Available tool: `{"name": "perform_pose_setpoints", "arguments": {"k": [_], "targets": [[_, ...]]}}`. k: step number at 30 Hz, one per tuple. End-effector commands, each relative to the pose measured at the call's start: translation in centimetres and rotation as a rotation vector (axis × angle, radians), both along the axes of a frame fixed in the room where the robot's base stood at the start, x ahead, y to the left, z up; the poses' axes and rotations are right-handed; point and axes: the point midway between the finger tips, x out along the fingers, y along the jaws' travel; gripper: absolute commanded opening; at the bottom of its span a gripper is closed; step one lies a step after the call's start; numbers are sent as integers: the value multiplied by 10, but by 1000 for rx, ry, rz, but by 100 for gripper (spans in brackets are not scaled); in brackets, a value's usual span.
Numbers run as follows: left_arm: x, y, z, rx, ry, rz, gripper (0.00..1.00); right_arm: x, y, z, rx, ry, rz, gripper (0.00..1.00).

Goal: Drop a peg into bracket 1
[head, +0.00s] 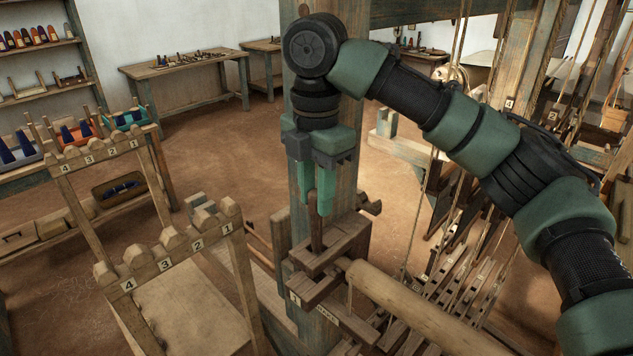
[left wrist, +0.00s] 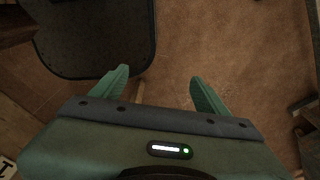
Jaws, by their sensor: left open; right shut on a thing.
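A slim dark wooden peg (head: 316,232) stands upright in the head view, its top between the green fingers of my right gripper (head: 317,208). My right gripper is shut on it and points straight down. Bracket 1 (head: 333,245), a wooden block on the post with a plate marked 1 below it, is directly under the gripper. The peg's lower end is at the bracket's opening; how deep it sits cannot be told. My left gripper (left wrist: 160,82) is open and empty above the brown floor in the left wrist view, and is not in the head view.
A thick wooden roller (head: 420,305) runs right from beside the bracket. A numbered wooden rack (head: 180,250) stands at the left, with another behind it (head: 95,155). Cords and treadles (head: 470,285) fill the right side. Open floor lies at the middle left.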

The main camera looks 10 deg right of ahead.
Motion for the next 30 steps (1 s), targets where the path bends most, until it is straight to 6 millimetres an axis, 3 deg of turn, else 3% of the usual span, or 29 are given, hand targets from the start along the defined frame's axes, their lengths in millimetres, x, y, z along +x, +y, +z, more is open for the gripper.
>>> {"name": "perform_pose_setpoints", "arguments": {"k": [5,13,30], "targets": [[2,0,0,1,-1,0,75,0,-1,-13,-2,1,-2,0],[29,-2,2,-4,-42,0,75,0,-1,-32,-1,2,-1,0],[14,0,1,-1,-20,0,75,0,-1,-71,-1,0,-3,0]]}}
